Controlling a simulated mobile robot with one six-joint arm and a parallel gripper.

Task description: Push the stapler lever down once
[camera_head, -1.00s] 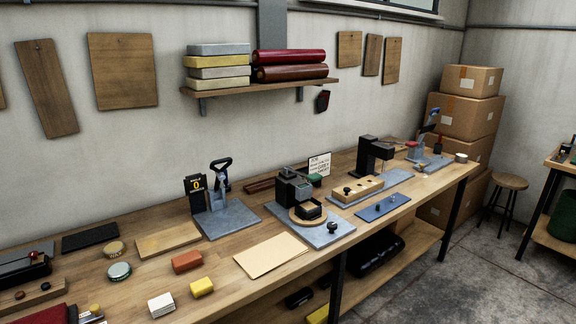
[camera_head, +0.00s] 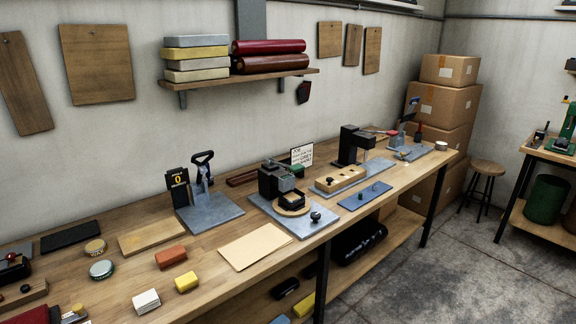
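Several bench devices stand on the long wooden workbench (camera_head: 140,270), and I cannot tell for certain which is the stapler. One has an upright lever with a dark looped handle (camera_head: 203,158) on a grey base plate (camera_head: 215,212). A black counter sign (camera_head: 177,182) showing 0 stands beside it. At the far end, another small device (camera_head: 409,112) has a raised handle on a grey plate. My gripper is not in view.
A black press (camera_head: 275,182) with a round wooden platform and a black arm-shaped machine (camera_head: 352,143) stand between them. A tan sheet (camera_head: 254,247) lies at the front edge. A stool (camera_head: 486,170) and stacked boxes (camera_head: 443,105) are beyond the bench. Open floor lies at right.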

